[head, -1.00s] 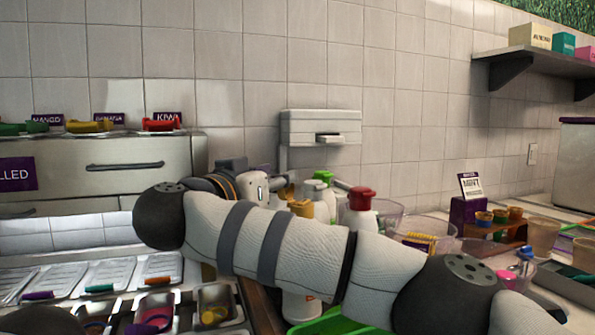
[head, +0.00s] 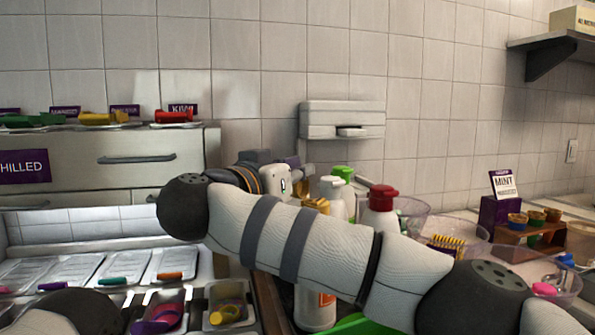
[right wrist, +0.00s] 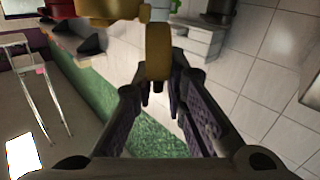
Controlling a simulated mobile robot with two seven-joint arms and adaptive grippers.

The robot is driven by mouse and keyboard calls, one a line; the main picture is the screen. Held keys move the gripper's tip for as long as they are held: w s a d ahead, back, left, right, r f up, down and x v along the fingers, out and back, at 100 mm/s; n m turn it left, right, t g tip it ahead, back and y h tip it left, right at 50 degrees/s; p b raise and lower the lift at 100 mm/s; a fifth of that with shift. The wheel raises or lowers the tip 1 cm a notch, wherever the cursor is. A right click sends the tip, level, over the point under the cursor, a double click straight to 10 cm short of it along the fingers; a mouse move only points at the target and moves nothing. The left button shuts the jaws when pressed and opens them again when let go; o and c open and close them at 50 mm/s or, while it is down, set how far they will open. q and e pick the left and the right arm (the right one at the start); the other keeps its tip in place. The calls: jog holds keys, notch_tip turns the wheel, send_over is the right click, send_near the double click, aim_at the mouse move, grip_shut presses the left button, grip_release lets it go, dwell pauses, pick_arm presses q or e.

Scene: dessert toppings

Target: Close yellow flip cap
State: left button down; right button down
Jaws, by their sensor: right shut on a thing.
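The yellow flip cap (head: 316,205) shows above my right forearm in the head view, on a white bottle (head: 315,310) whose middle is hidden by that arm. In the right wrist view a long yellow piece of the cap (right wrist: 158,52) lies between the fingertips. My right gripper (head: 303,173) is at the cap's upper left in the head view. It also shows in the right wrist view (right wrist: 160,88), with its fingers closed in on the yellow piece. How far the cap is closed is hard to tell. My left gripper is out of view.
Bottles with a red cap (head: 381,197) and a green cap (head: 342,172) stand close beside the yellow-capped one. Clear bowls (head: 458,235) are to the right. A steel topping station with trays (head: 232,305) is at the left. A wall dispenser (head: 342,120) hangs behind.

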jog(key=shift+d, duration=0.1)
jog(key=m, duration=0.1)
jog(key=d+m, duration=0.1)
jog(key=shift+s+r+m, duration=0.15)
jog(key=shift+s+m, duration=0.1)
jog(key=shift+m, duration=0.15)
jog(key=shift+s+d+f+m, duration=0.2)
jog(key=shift+d+m, duration=0.2)
jog(key=shift+m, duration=0.6)
jog(key=shift+s+d+f+m, duration=0.1)
jog(key=shift+s+d+m, duration=0.2)
jog(key=shift+m, duration=0.7)
jog(key=shift+d, duration=0.1)
jog(key=c, duration=1.6)
grip_release()
jog(key=shift+w, duration=0.1)
jog(key=v, duration=1.2)
